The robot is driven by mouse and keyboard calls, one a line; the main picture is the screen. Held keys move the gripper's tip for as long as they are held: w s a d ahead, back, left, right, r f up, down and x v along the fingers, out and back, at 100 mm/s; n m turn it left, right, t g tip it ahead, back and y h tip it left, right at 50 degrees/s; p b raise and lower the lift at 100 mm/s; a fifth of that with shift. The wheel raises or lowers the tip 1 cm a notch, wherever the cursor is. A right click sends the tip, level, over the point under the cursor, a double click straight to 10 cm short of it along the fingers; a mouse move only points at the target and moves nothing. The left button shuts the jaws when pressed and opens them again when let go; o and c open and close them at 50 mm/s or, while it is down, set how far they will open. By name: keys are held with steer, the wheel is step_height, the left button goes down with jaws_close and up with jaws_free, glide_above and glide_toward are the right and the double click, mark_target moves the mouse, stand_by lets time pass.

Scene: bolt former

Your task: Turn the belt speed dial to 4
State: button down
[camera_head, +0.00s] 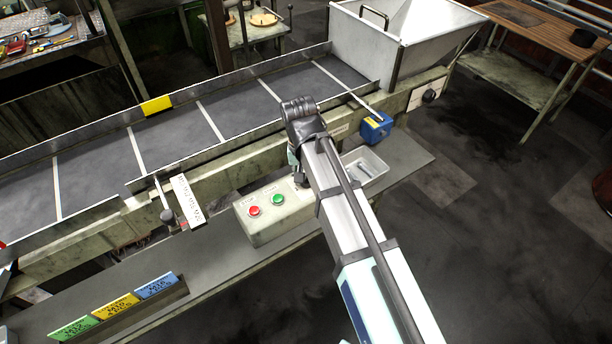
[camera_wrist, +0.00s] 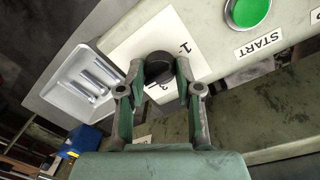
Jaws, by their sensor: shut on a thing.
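A black dial (camera_wrist: 159,66) sits on a white plate (camera_wrist: 198,52) with printed numbers, on the control box beside the green start button. My gripper (camera_wrist: 161,78) is shut on the dial, with one finger on each side of it. A "1" shows at the plate's upper right and part of another number below the dial; the pointer's setting is not readable. In the head view my gripper (camera_head: 297,176) is at the right end of the control box (camera_head: 275,226), and my arm hides the dial there.
The box carries a red button (camera_head: 254,211) and a green button (camera_head: 278,199) close to my gripper. A white tray with bolts (camera_head: 371,166) and a blue box (camera_head: 376,126) stand just right. The conveyor belt (camera_head: 235,105) runs behind. Another black knob (camera_head: 429,96) is below the hopper.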

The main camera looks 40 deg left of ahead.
steer(key=c, duration=0.8)
jaws_free()
steer(key=shift+f, duration=0.1)
steer(key=r, duration=1.2)
steer(key=shift+s+a, duration=0.3)
steer(key=shift+a, duration=0.05)
